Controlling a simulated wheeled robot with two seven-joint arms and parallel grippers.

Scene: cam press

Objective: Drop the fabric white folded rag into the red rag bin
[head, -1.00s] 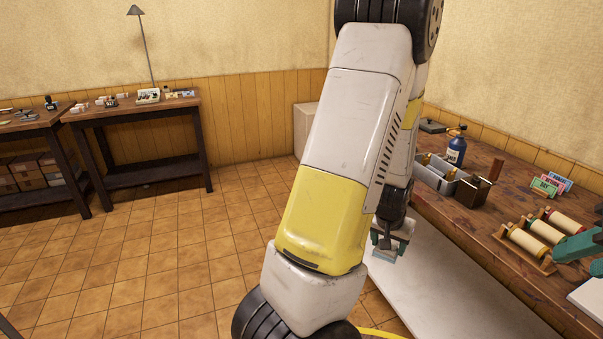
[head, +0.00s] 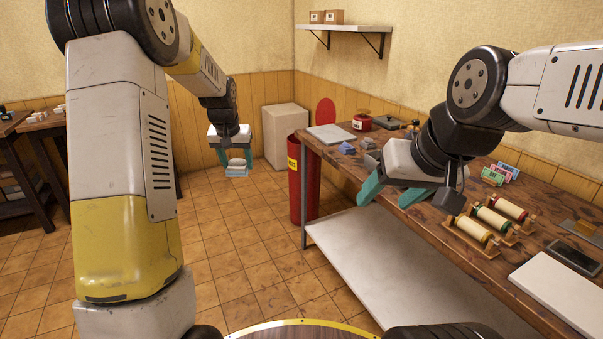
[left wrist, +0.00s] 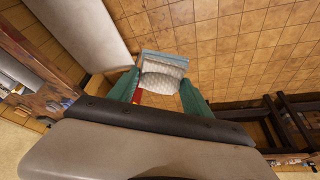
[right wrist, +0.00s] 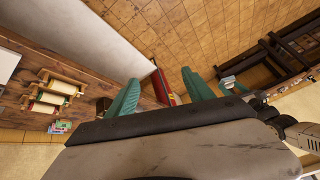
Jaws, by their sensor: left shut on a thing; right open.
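The white folded rag (head: 236,168), with a pale blue layer below, hangs in the air over the floor in the head view. My left gripper (head: 236,160) is shut on it; the left wrist view shows the rag (left wrist: 163,72) between the teal fingers. The red rag bin (head: 303,190), tall with a yellow label, stands on the floor to the right of the rag, beside the bench end. Rag and bin are apart. My right gripper (head: 392,194) is open and empty over the bench's front edge; the bin (right wrist: 165,88) shows beyond its fingers in the right wrist view.
The wooden bench (head: 420,215) on the right carries thread spools (head: 490,222), cards, a red tin (head: 362,122) and small blue items. A pale lower shelf (head: 350,250) lies under it. A white box (head: 286,135) stands behind the bin. Floor below the rag is clear.

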